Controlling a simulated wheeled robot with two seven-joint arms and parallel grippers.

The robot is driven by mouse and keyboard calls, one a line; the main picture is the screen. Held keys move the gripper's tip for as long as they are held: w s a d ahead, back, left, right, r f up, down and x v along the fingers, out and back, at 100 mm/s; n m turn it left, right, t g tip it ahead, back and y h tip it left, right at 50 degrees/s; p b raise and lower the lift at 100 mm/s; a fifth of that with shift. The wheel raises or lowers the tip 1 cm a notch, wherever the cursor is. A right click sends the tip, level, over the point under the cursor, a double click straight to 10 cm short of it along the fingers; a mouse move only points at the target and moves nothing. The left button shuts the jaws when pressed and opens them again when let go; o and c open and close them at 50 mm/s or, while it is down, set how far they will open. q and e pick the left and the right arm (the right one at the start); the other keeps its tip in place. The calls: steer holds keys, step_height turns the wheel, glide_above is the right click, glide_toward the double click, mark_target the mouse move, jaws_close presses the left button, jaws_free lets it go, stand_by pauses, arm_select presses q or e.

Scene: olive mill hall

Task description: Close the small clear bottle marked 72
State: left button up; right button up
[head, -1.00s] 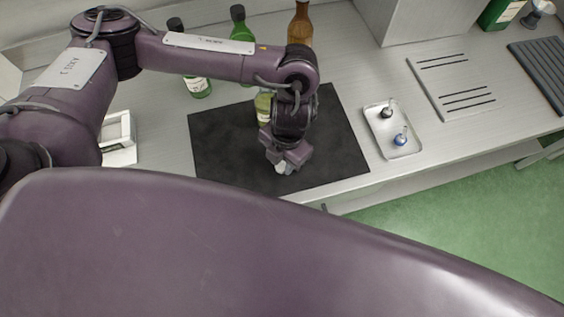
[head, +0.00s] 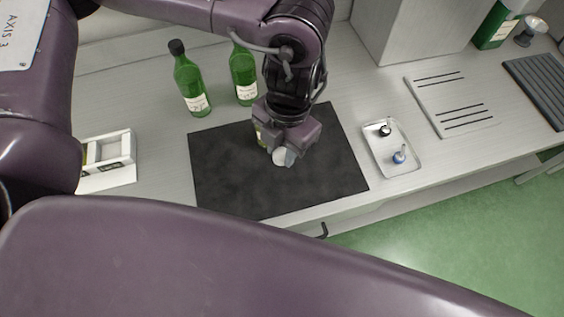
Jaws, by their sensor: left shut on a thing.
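My left gripper (head: 287,153) hangs over the black mat (head: 225,180) with its jaws pointing down. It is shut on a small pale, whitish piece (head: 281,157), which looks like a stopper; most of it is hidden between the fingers. A small clear bottle (head: 258,133) with yellow-green contents stands on the mat just behind the gripper. The gripper hides most of this bottle, and neither its mouth nor any number can be seen. My right gripper is not in view.
Two green bottles (head: 190,80) (head: 243,75) stand behind the mat. A white holder (head: 106,155) is at left, a slotted plate (head: 450,100) at right. The mat's front is clear.

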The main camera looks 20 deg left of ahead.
mark_target(282, 153)
arm_select(q)
step_height(282, 153, up, 5)
steer(key=shift+r, duration=0.1)
stand_by(0.4)
